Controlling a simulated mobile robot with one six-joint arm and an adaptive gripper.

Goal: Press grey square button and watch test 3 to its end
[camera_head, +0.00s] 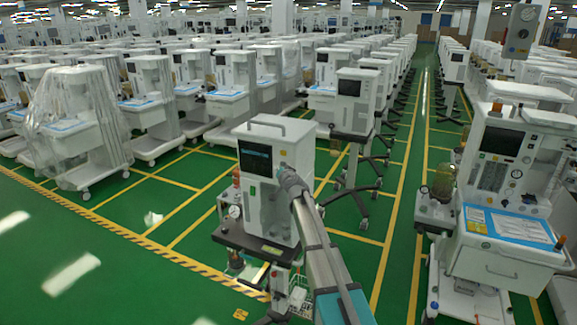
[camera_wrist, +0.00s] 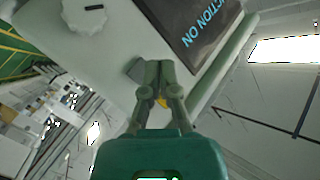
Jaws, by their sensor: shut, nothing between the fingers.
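A white anaesthesia machine (camera_head: 287,148) with a dark screen (camera_head: 255,160) stands in front of me in the head view. My gripper (camera_head: 283,172) is at the right side of its front panel. In the wrist view the shut fingertips (camera_wrist: 160,66) are at the panel, just below the screen (camera_wrist: 196,30), where the letters "CTION ON" show. A grey square button (camera_wrist: 134,69) shows beside the fingertips and is partly hidden by them. I cannot tell whether the fingers touch it. A small yellow part (camera_wrist: 161,102) shows between the fingers. The gripper holds nothing.
A white knob (camera_wrist: 84,12) sits on the panel at the upper left of the wrist view. Another cart (camera_head: 510,170) stands close at the right. Rows of carts fill the back. Green floor (camera_head: 60,235) with yellow lines is free at the left.

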